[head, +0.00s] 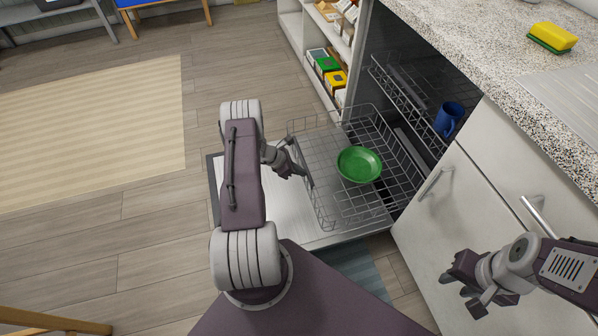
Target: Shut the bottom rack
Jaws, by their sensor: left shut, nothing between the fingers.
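The bottom rack (331,213) of the dishwasher is pulled out over the lowered dishwasher door (252,222). A green bowl (359,164) sits in the rack. My left gripper (301,174) is shut and empty at the rack's outer left side, close to its front wires; I cannot tell if it touches them.
The upper rack (410,98) is inside the dishwasher with a blue mug (449,118). A white shelf (291,22) with boxes stands beyond the rack. A counter (470,42) with a yellow sponge (553,37) is at the right.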

